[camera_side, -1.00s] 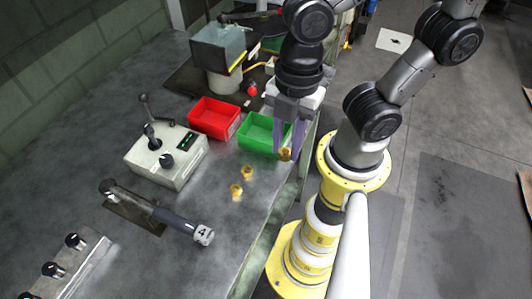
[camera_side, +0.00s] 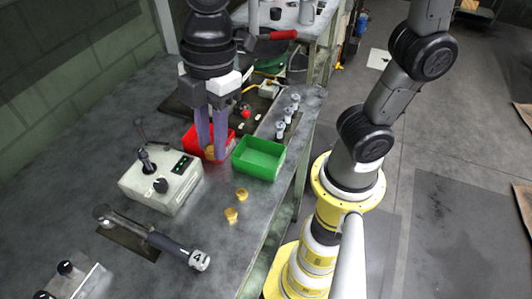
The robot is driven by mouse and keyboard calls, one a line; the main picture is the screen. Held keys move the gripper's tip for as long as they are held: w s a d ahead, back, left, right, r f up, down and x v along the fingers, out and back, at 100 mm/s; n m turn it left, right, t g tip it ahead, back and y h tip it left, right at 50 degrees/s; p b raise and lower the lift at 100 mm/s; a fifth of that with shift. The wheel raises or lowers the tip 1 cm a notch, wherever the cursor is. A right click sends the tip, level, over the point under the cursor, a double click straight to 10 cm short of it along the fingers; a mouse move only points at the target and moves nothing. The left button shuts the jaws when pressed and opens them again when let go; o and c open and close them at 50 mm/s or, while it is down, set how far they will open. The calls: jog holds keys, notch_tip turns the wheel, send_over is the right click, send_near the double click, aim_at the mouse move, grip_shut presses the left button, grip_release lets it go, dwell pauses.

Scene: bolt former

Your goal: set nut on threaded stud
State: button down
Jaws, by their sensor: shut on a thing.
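My gripper (camera_side: 211,152) points down over the red bin (camera_side: 188,139), at its front right side. It is shut on a brass nut (camera_side: 210,154), which shows between the fingertips. Whether the nut is inside the bin or in front of it I cannot tell. Two more brass nuts lie on the bench, one (camera_side: 242,194) nearer the green bin and one (camera_side: 231,214) closer to the camera. Several pale upright studs (camera_side: 281,129) stand in a row on a strip behind the green bin; their threads are too small to make out.
The green bin (camera_side: 259,158) looks empty and stands right of the red bin. A control box (camera_side: 160,183) with a lever and knob is at the left. The bench (camera_side: 205,235) is clear around the loose nuts.

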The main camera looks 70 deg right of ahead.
jog(key=w+a+r+m, duration=0.1)
jog(key=w+m, duration=0.1)
jog(key=w, duration=1.2)
jog(key=m, duration=0.2)
send_over(141, 150)
notch_tip(141, 150, down, 3)
jog(key=shift+s+r+t, duration=0.1)
jog(key=shift+s+t, duration=0.05)
jog(key=shift+t, duration=0.15)
jog(key=shift+d+f, duration=0.15)
jog(key=shift+f, duration=2.5)
jog(key=shift+f, duration=1.4)
jog(key=c, duration=0.6)
grip_release()
jog(key=shift+r, duration=0.15)
